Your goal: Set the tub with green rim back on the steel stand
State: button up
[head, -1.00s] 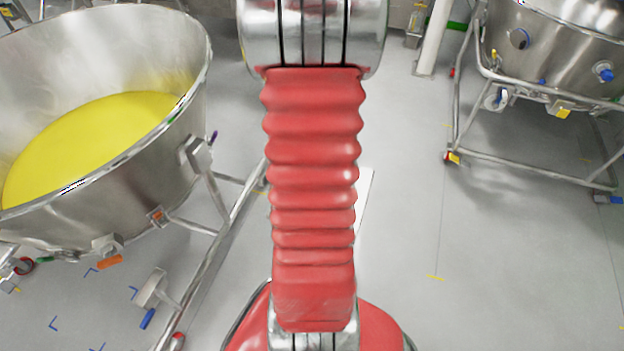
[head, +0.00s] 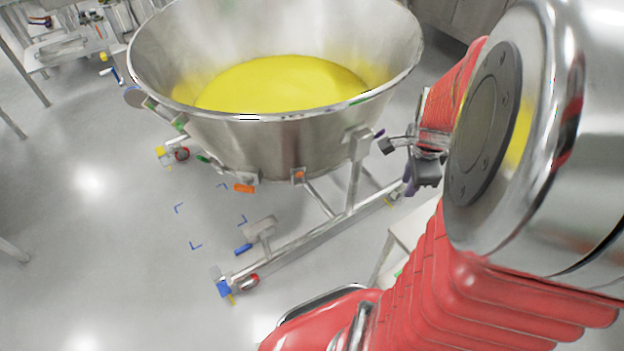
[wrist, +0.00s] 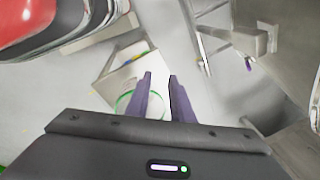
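In the wrist view, a pale round tub with a green rim (wrist: 121,103) shows below my gripper, partly hidden behind the left finger and the gripper body. My gripper (wrist: 160,78) has two purple fingers spread apart, with nothing seen between their tips. I cannot tell how far the tub is below them or what it rests on. A pale steel stand (wrist: 126,71) lies just beyond the tub. In the head view, part of what looks like the same stand (head: 408,232) shows behind my arm. My gripper (head: 409,184) hangs near the large bowl's right side.
A large steel bowl (head: 300,150) of yellow powder stands on a wheeled tubular frame (head: 300,243) left of my arm. Its clamps and rails are close to my gripper. Blue corner marks are on the open floor (head: 110,240) at left. A steel table (head: 60,48) is at back left.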

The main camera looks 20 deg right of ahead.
jog(key=a+r+n+t, duration=0.1)
jog(key=a+r+n, duration=0.4)
jog(key=a+n, duration=0.2)
jog(key=a+r+n+t+y, duration=0.1)
jog(key=a+r+n, duration=0.4)
jog(key=a+n, duration=0.3)
jog(key=s+a+r+n+t, duration=0.1)
jog(key=a+r+n, duration=0.3)
jog(key=a+n, duration=0.4)
jog(key=a+t, duration=0.1)
jog(key=a, duration=0.2)
jog(key=shift+r+y, duration=0.3)
jog(key=shift+r, duration=0.1)
